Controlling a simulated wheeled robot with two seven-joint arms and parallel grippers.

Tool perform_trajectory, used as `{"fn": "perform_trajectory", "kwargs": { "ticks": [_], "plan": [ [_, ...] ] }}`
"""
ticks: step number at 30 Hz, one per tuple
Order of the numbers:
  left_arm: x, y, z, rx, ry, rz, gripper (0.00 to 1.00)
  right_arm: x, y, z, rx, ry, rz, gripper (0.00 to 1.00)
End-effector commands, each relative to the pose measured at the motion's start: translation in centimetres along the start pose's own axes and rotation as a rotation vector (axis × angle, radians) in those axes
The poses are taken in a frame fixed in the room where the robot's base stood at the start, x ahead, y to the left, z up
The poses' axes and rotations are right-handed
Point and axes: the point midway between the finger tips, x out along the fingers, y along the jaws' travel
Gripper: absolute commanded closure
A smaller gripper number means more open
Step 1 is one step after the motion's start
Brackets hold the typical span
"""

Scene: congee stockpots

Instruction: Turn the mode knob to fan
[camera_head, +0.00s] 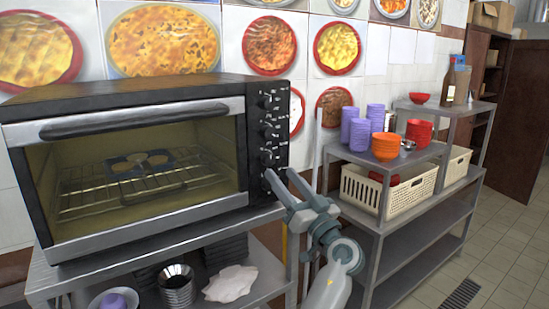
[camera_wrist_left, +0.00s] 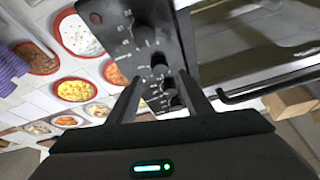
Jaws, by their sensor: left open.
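The toaster oven (camera_head: 140,155) stands on a metal table with its door closed. Its black control panel (camera_head: 268,125) carries a column of several dark knobs along the right side. The labels are too small to read, so I cannot tell which is the mode knob. My left gripper (camera_head: 280,174) is open in front of the lower panel. In the left wrist view, the open fingers (camera_wrist_left: 161,77) point at the panel (camera_wrist_left: 128,35), with a lower knob (camera_wrist_left: 167,86) between them. Contact cannot be told. My right gripper is not in view.
A metal shelf (camera_head: 385,238) at the right holds purple cups (camera_head: 360,135), orange bowls (camera_head: 385,146) and a cream basket (camera_head: 390,190). Metal bowls (camera_head: 177,285) sit under the oven. The tiled floor at the right is open.

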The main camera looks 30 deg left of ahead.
Motion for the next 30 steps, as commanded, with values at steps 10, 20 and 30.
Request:
{"fn": "perform_trajectory", "kwargs": {
  "ticks": [10,20,30],
  "plan": [
    [4.6,0.0,-0.2,0.001,0.001,-0.001,0.54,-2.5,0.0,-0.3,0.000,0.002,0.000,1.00],
    [5.2,0.0,0.0,-0.001,0.000,0.000,0.54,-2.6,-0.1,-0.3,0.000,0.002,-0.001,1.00],
    [5.1,0.0,0.0,-0.001,0.000,0.000,0.95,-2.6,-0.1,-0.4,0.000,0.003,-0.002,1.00]
  ]
}}
